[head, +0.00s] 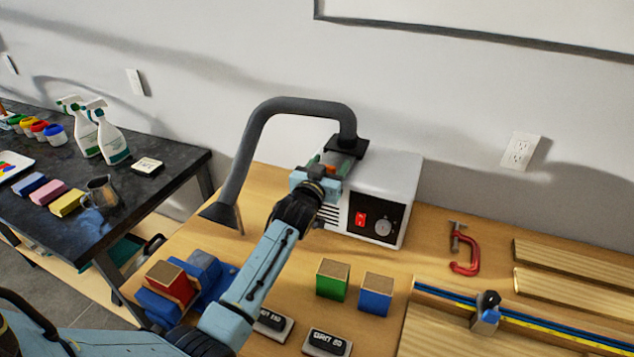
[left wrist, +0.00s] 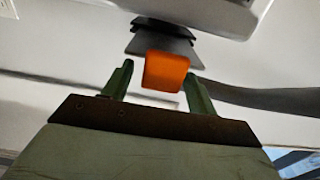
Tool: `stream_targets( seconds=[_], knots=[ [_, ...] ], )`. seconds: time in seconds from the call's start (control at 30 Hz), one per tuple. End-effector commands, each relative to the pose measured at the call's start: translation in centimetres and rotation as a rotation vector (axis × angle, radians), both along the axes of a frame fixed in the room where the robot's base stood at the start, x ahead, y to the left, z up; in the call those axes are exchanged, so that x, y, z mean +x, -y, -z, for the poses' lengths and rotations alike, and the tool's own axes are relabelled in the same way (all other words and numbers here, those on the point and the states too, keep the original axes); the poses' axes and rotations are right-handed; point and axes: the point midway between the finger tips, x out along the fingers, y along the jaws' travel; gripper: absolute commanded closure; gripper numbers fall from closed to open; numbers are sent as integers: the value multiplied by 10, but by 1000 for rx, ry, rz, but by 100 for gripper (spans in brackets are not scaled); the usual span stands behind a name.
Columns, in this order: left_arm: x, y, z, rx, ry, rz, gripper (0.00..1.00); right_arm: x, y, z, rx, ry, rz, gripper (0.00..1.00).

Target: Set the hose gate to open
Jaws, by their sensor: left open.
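The hose gate's orange tab (left wrist: 166,71) is in the left wrist view, below a dark plate at the hose's base. In the head view a small orange part (head: 328,169) shows beside the left gripper, partly hidden by it. The grey hose (head: 262,118) arches from a black collar (head: 347,143) on top of the white extractor box (head: 385,175). My left gripper (head: 330,165) is at the box's top left. In the left wrist view its two green fingers (left wrist: 158,88) are open, one on each side of the tab. Contact cannot be told. My right gripper is not in view.
The box front has a red switch (head: 361,219) and a dial (head: 383,227). The hose nozzle (head: 222,214) hangs left of my arm. Green (head: 333,280) and blue (head: 375,294) blocks stand in front. A red clamp (head: 464,255) lies to the right on the wooden table.

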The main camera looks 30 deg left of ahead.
Motion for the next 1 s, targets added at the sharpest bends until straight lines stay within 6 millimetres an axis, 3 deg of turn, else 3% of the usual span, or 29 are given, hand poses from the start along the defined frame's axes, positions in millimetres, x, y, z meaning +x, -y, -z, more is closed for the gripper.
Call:
stream_targets(
  seconds=[0.4,0.6,1.0],
  knots=[
    [-79,6,1,-1,-2,1,42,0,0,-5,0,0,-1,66],
    [-109,8,1,-1,-1,0,42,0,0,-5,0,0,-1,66],
    [-121,9,0,0,0,0,42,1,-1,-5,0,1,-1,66]
  ],
)
